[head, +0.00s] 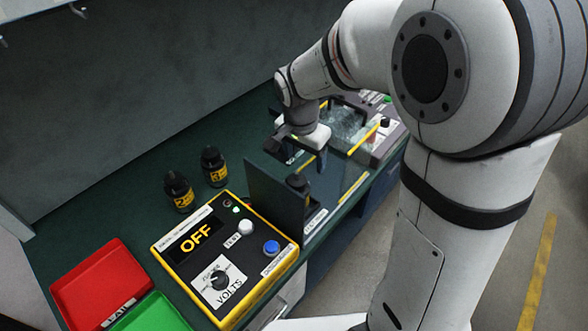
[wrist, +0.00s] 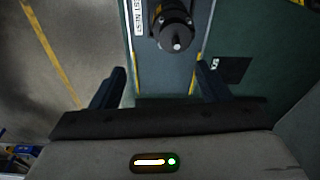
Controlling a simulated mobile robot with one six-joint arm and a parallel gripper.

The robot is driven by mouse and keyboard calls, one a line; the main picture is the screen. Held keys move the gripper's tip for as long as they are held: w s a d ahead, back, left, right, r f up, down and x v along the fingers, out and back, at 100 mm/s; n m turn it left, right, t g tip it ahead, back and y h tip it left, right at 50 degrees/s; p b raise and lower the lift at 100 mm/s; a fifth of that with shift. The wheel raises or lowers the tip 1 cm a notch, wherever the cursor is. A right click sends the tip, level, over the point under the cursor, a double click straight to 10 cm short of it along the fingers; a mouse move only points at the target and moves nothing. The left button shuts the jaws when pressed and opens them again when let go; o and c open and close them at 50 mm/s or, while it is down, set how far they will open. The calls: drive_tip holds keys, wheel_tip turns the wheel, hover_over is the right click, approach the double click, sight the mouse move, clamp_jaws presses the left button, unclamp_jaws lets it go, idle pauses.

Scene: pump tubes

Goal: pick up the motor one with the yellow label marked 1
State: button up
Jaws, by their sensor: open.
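A black motor (head: 298,187) stands upright in the test nest (head: 316,216), beside a dark upright panel. Its label cannot be read. The wrist view shows this motor (wrist: 174,30) from above, with a pale shaft tip, ahead of the fingers and roughly centred between them. Two other black motors with yellow labels stand on the green bench, one nearer (head: 179,192) and one farther (head: 214,166); their digits are too small to read surely. My gripper (head: 303,158) is open and empty, above and a little behind the nest motor. Both fingers show in the wrist view (wrist: 160,82).
A yellow-edged control box (head: 213,258) reading OFF stands left of the nest. A red tray (head: 103,283) and a green tray (head: 152,316) lie at the lower left. A clear-covered unit (head: 350,125) stands behind my gripper. A dark panel (head: 272,196) flanks the nest.

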sight(297, 177)
drive_tip(key=shift+m, duration=0.5)
drive_tip(key=f, duration=0.1)
drive_tip(key=w+a+f, duration=0.2)
drive_tip(key=shift+f, duration=0.15)
drive_tip(key=f, duration=0.5)
drive_tip(key=f+p, duration=0.1)
drive_tip(key=f, duration=0.1)
drive_tip(key=shift+w+d+f, duration=0.25)
drive_tip(key=shift+d+f, duration=0.05)
drive_tip(key=shift+d, duration=0.1)
drive_tip(key=shift+c, duration=0.2)
clamp_jaws()
drive_tip(key=shift+w+r, duration=0.15)
